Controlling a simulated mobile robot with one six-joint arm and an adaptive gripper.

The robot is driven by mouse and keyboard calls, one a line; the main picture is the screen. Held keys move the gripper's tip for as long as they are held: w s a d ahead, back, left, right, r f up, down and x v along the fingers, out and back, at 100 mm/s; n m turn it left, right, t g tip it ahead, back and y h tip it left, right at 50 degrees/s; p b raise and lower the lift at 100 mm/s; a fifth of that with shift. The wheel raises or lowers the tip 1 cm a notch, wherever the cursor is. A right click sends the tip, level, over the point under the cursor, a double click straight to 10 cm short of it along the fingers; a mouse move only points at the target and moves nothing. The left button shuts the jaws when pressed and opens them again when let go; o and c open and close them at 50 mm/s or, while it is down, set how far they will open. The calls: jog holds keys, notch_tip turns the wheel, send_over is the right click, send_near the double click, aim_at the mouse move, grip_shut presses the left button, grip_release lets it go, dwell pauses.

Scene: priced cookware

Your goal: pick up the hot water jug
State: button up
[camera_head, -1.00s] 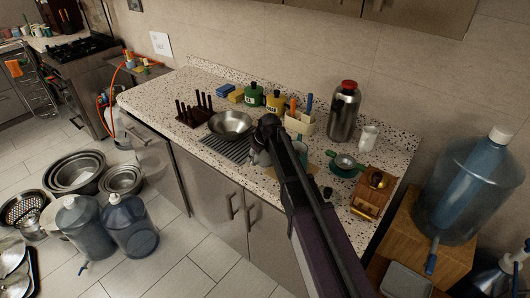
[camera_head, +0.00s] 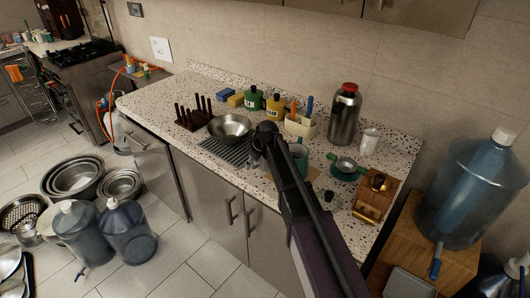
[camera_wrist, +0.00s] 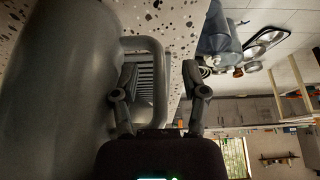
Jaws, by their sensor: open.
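A grey-green jug (camera_head: 300,156) stands on the speckled counter, partly hidden behind my arm. In the wrist view a large smooth grey body (camera_wrist: 60,95) with a looped handle (camera_wrist: 159,75) fills the left side; it appears to be this jug. My gripper (camera_wrist: 160,88) is open, with one finger on each side of the handle's outer bar; contact cannot be told. In the head view my gripper (camera_head: 258,152) is over the counter's front part, near the drain grille. A steel flask with a red lid (camera_head: 345,115) stands farther back.
A metal bowl (camera_head: 230,128) is left of my gripper. A utensil holder (camera_head: 299,126), a green dish with a strainer (camera_head: 345,168) and a wooden box (camera_head: 374,200) crowd the counter. A large water bottle (camera_head: 465,192) stands at right.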

grip_shut()
jog(key=shift+r+p, duration=0.35)
dwell(0.4)
jog(key=shift+r+p, duration=4.5)
jog(key=shift+r, duration=0.15)
jog(key=shift+f+b, duration=1.05)
jog(key=shift+f, duration=0.15)
jog(key=shift+a, duration=0.15)
